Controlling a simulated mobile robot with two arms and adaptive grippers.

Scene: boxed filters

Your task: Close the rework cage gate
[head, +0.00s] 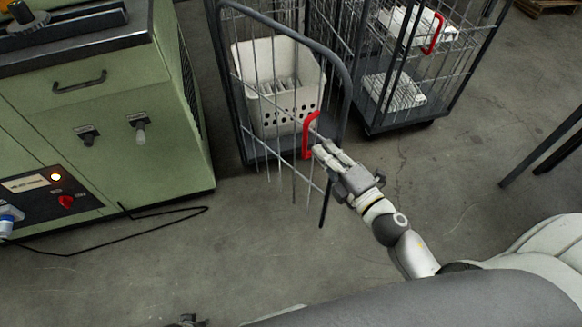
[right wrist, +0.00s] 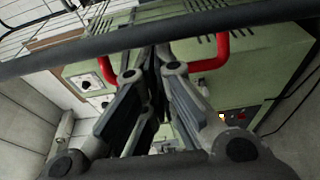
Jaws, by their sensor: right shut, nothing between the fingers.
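A grey wire gate (head: 347,85) with a curved tube frame stands at an angle across the front of the left cage (head: 243,135), its free edge swung out toward me. Its red handle (head: 308,137) is on that free side. My right gripper (head: 318,148) is shut and empty at the handle. In the right wrist view the red handle (right wrist: 222,55) shows on both sides of the shut fingers (right wrist: 158,58), which hide its middle. I cannot tell whether they touch it. A small dark part at the bottom edge may be my left gripper (head: 187,321); its fingers cannot be made out.
A white perforated bin (head: 277,75) stands inside the left cage. A second cage (head: 385,122) with its own red handle (head: 433,33) and white packs stands to the right. A green cabinet (head: 165,165) is at left, with a black cable (head: 130,240) on the floor. Floor in front is clear.

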